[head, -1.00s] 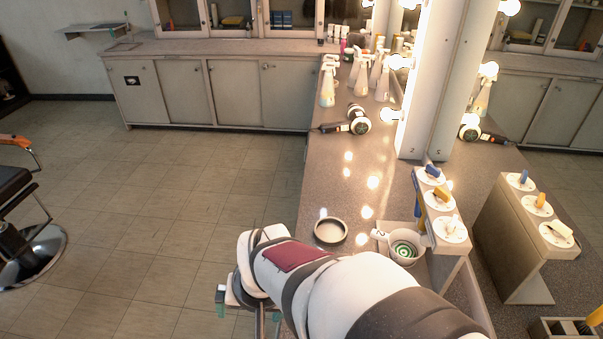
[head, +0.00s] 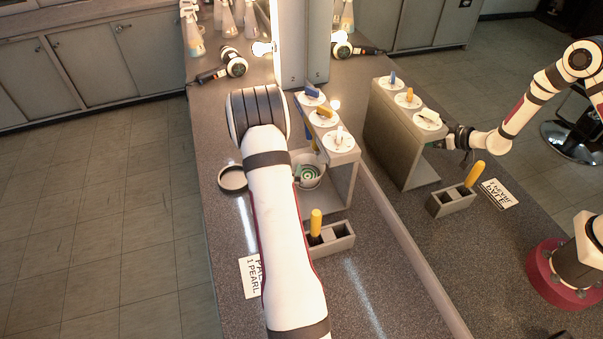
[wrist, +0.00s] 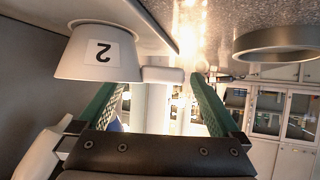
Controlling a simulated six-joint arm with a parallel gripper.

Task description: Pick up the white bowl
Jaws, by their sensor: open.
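The white bowl (head: 309,168) sits beneath the grey dispenser stand (head: 343,178) and is partly hidden by my arm in the head view. In the wrist view the scene is inverted, and the bowl (wrist: 96,50) carries a label with a "2". A short white block (wrist: 163,75), apparently its handle, shows beside it. My gripper (wrist: 156,82) is open, with green fingers spread on either side of that block in the picture. I cannot tell whether they touch it.
A dark round dish (head: 232,179) lies left of my arm. A grey box with a yellow-handled tool (head: 316,223) stands nearer, and a printed card (head: 251,277) lies on the counter. A hair dryer (head: 233,62) lies behind. The mirror on the right repeats the stand and my arm.

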